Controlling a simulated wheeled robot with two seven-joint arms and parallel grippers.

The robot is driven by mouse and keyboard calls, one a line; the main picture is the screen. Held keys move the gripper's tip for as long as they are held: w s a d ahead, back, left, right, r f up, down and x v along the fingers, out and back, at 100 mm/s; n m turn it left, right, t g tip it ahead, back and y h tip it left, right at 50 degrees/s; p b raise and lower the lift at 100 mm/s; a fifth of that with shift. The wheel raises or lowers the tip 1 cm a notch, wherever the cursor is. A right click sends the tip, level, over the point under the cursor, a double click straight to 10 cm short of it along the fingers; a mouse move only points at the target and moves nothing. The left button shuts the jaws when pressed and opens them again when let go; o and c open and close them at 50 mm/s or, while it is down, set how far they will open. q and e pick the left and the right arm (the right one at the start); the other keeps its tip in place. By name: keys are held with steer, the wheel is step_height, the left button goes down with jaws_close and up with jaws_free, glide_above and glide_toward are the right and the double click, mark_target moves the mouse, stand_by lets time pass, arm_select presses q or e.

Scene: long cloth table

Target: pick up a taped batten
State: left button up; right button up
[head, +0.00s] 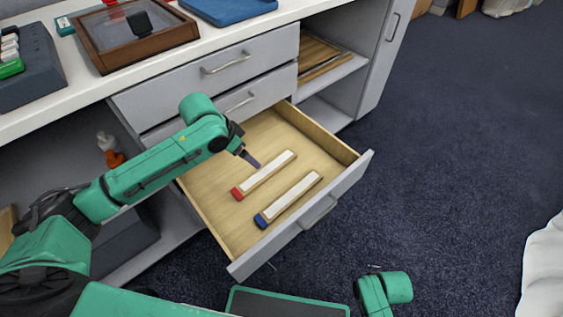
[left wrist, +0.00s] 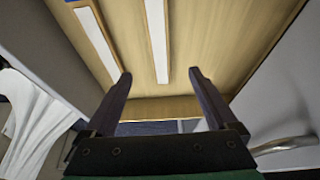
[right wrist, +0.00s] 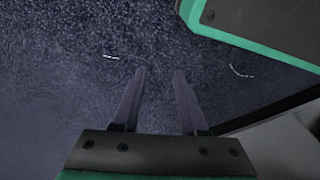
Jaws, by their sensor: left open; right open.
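Two pale battens lie side by side in the open drawer (head: 219,228). The red-taped batten (head: 266,173) is nearer the cabinet, with red tape at its left end. The blue-taped batten (head: 290,198) is nearer the drawer front, with blue tape at its left end. My left gripper (head: 253,161) is open and empty, above the drawer beside the red-taped batten. In the left wrist view, the red-taped batten (left wrist: 157,40) appears between the fingers (left wrist: 159,74), its taped end out of view; the blue-taped batten (left wrist: 95,42) is left. My right gripper (right wrist: 160,72) is open over the floor.
The drawer's wooden side walls and grey front (head: 345,185) enclose the battens. Above is the white counter (head: 85,90) with a brown glass-lidded box (head: 135,35) and a blue tray (head: 228,8). Dark carpet (head: 460,150) to the right is clear.

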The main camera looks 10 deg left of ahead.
arm_select(q)
steer(key=b, duration=0.3)
glide_toward(266, 171)
steer(key=shift+a+f, duration=0.15)
steer(key=shift+f, duration=0.4)
steer(key=b+x, duration=0.3)
steer(key=x, duration=0.4)
steer(key=shift+w+d+f, duration=0.15)
steer(key=shift+d+f, duration=0.05)
steer(key=shift+f, duration=0.05)
steer(key=shift+r, duration=0.15)
jaws_close()
arm_select(e)
step_height(266, 171, up, 14)
steer(key=w+a, duration=0.1)
steer(key=a, duration=0.1)
steer(key=shift+w+a+n+t+y, duration=0.15)
steer(key=shift+n+t+y, duration=0.15)
steer(key=shift+y, duration=0.1)
